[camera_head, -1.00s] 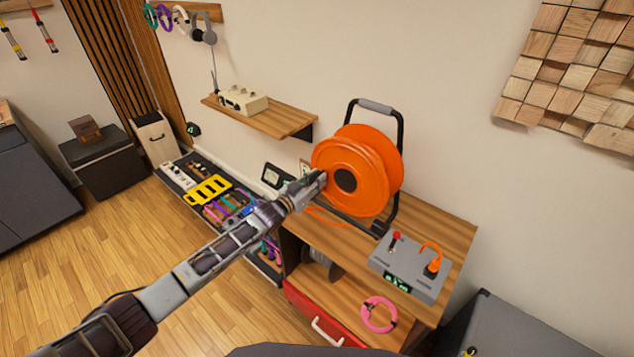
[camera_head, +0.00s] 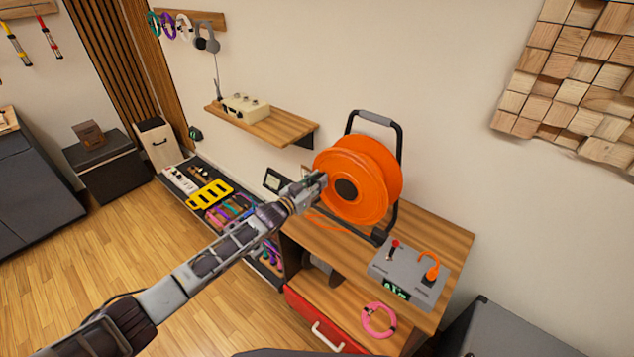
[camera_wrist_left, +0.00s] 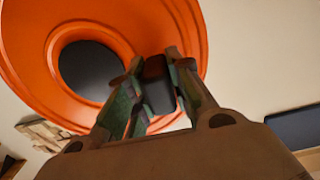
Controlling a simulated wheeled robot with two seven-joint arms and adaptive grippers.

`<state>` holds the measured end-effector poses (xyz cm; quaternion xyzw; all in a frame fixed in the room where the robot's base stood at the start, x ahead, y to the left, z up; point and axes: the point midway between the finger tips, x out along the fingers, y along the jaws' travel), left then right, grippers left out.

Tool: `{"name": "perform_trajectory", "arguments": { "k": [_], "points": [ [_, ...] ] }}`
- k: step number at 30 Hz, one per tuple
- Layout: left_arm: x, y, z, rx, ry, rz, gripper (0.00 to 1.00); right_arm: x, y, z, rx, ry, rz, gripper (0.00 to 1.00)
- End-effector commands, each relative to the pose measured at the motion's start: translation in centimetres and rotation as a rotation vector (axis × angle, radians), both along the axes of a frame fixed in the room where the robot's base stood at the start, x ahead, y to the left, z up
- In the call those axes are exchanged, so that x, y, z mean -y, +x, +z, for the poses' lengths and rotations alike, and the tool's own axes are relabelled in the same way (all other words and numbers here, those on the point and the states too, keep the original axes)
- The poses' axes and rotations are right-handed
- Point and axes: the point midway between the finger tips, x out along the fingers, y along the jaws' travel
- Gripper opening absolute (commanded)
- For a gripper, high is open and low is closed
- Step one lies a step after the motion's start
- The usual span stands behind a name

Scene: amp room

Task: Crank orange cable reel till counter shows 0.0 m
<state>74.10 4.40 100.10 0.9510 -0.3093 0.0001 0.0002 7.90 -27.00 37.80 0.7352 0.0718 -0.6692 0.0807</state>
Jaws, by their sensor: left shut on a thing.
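The orange cable reel (camera_head: 376,165) stands upright in a black frame on the wooden bench (camera_head: 440,228). My left gripper (camera_head: 318,182) is at the left rim of the reel. In the left wrist view my left gripper (camera_wrist_left: 150,90) is shut on the dark crank handle (camera_wrist_left: 158,88), in front of the orange reel (camera_wrist_left: 40,45) and beside its black hub. A grey box (camera_head: 405,275) with a small green-lit display (camera_head: 396,290) stands at the bench's front right; its digits are too small to read. My right gripper is not in view.
A pink cable coil (camera_head: 378,320) lies on the lower shelf near a red drawer (camera_head: 318,325). The grey box carries a red-topped lever and an orange cable loop. A wall shelf (camera_head: 262,125) hangs behind my left arm.

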Motion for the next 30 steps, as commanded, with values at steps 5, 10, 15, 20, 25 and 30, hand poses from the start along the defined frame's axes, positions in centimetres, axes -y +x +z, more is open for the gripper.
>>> {"name": "perform_trajectory", "arguments": {
  "k": [5, 10, 15, 20, 25, 30],
  "points": [
    [0.1, -0.1, -0.1, 0.000, 0.000, -0.001, 0.00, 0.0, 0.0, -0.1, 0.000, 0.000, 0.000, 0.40],
    [0.1, -0.1, 0.1, 0.000, 0.000, -0.001, 0.00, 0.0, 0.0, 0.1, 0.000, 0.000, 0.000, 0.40],
    [0.5, -0.3, 1.1, 0.000, -0.001, -0.002, 0.00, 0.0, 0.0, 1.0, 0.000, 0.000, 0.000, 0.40],
    [0.8, -0.6, 2.0, 0.000, -0.001, -0.002, 0.00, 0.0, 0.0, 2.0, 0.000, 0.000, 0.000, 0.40],
    [1.1, -0.8, 2.9, -0.001, 0.000, -0.001, 0.00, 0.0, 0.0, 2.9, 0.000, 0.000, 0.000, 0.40],
    [1.2, -0.9, 3.1, -0.001, 0.000, -0.001, 0.00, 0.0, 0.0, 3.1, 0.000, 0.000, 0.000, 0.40]
  ]
}}
